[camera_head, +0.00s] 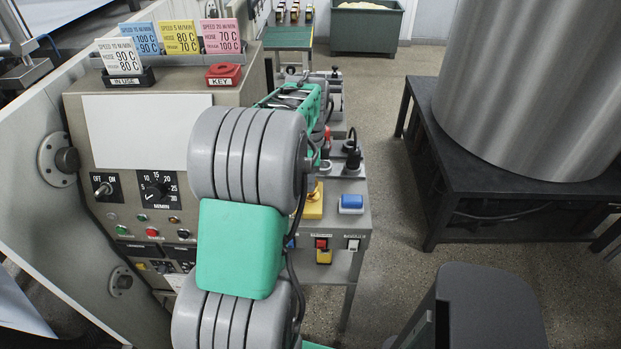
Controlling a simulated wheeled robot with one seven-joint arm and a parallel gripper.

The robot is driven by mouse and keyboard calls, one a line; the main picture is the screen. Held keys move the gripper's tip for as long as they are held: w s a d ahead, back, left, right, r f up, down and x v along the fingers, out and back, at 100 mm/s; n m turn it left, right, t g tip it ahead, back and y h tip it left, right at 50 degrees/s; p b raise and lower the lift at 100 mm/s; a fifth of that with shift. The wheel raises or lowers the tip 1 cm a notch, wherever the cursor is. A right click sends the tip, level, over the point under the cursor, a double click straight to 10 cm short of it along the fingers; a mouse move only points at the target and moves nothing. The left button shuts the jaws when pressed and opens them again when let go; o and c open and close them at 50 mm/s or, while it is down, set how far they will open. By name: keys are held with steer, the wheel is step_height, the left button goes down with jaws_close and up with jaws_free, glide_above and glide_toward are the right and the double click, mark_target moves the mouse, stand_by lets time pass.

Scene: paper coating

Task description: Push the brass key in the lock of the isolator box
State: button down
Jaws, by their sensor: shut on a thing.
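My arm fills the middle of the view and hides much of the bench behind it. My gripper (312,182) shows only in small part past the wrist, pointing down just above a yellow box (313,206), which looks like the isolator box. It is shut on a small brass-coloured thing, most likely the brass key (313,193). The key is right over the box's top. I cannot tell whether it is in the lock or only touching it. The red holder marked KEY (223,75) on the machine's top shows no key.
A blue-topped block (351,204) sits right of the yellow box. Red and white switches (321,243) are on the bench front. Black-handled parts (352,150) stand behind.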

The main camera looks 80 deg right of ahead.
steer(key=shift+f+b, duration=0.5)
steer(key=shift+f, duration=0.5)
steer(key=c, duration=1.4)
jaws_free()
steer(key=shift+r, duration=0.15)
step_height(320, 180, up, 8)
steer(key=shift+f, duration=0.2)
